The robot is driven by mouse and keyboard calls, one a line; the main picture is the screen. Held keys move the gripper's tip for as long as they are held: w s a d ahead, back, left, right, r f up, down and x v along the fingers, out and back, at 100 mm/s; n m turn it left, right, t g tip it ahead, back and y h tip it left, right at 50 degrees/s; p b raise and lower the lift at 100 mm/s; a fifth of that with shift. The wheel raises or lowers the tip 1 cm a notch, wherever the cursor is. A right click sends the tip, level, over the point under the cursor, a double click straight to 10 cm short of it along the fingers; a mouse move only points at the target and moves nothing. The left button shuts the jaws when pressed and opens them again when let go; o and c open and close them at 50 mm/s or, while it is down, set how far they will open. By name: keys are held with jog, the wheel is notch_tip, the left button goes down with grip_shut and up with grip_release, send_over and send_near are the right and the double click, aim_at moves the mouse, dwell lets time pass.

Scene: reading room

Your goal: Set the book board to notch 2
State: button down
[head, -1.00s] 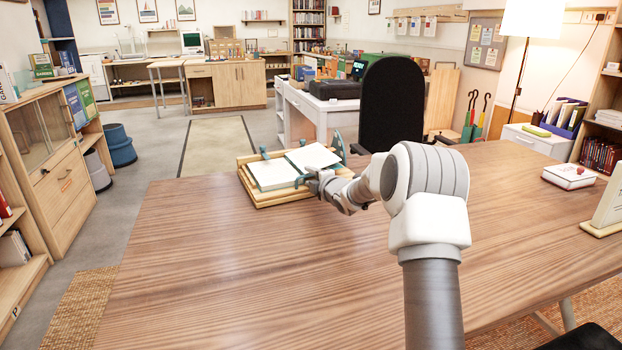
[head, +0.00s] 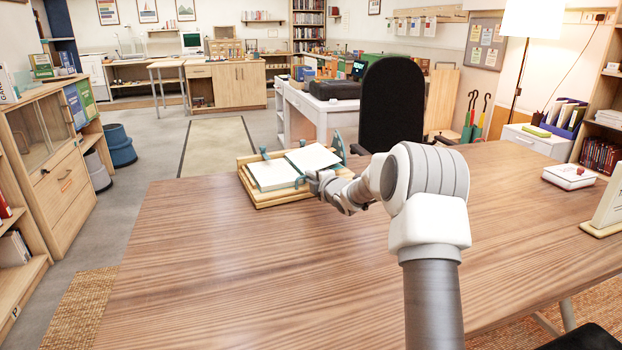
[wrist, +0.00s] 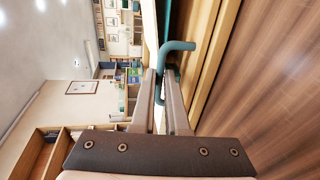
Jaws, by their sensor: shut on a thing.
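The book board (head: 267,197) is a pale wooden stand on the far part of the wooden table. An open book with blank white pages (head: 270,175) lies on it, tilted slightly, with teal clips at its edges. A teal notched disc (head: 338,145) stands at its right side. My gripper (head: 318,183) is at the board's front right. In the wrist view my gripper (wrist: 168,88) is shut on a teal bent rod (wrist: 178,46) beside the wooden edge of the board. Which notch the board sits in cannot be told.
The wooden table (head: 220,260) is clear in front of and left of the board. A black chair (head: 392,105) stands behind the table, close to my arm. A white box (head: 569,176) and a standing sign (head: 608,208) are at the right.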

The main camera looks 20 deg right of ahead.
jog(key=shift+r, duration=0.15)
dwell(0.7)
jog(key=shift+r+p, duration=0.25)
jog(key=shift+p, duration=0.5)
